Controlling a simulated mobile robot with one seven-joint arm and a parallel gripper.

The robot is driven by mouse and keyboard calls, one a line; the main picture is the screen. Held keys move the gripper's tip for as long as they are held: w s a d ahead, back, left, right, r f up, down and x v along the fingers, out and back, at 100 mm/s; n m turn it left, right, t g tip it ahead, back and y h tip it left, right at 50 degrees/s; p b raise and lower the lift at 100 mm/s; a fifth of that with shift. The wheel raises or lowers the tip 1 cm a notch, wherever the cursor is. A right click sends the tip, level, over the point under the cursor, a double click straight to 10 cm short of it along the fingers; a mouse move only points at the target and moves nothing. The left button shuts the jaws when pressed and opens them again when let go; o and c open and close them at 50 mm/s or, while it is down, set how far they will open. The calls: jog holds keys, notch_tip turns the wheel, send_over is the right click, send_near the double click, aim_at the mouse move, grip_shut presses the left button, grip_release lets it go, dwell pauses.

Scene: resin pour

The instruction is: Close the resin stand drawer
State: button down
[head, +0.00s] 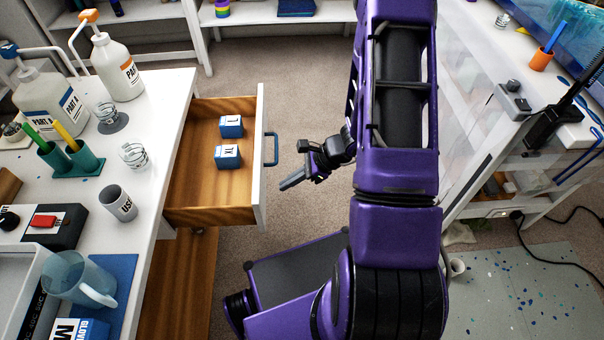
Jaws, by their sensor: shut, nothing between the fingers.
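The resin stand drawer (210,204) is pulled well out from the white stand on the left. Its wooden inside holds two small blue boxes with white labels, one box (231,126) behind the other (228,157). A blue-grey handle (272,148) is fixed to the outer side of its white front (261,155). My gripper (283,187) is shut and empty, just right of the drawer front. It points left toward the front, and I cannot tell whether its tip touches it.
The stand top (160,112) carries pump bottles, a clear pitcher (80,280), glasses and a cup (118,202). Another wooden drawer or shelf (178,290) shows below. Carpet is clear behind the drawer. A bench with a translucent panel (475,110) stands on the right.

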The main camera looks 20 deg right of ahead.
aim_at(263, 188)
jog(key=shift+w+a+r, duration=0.1)
jog(key=shift+w+a, duration=0.2)
jog(key=shift+a, duration=0.65)
jog(key=shift+w+a, duration=0.3)
jog(key=shift+a, duration=0.6)
jog(key=shift+w+a, duration=0.1)
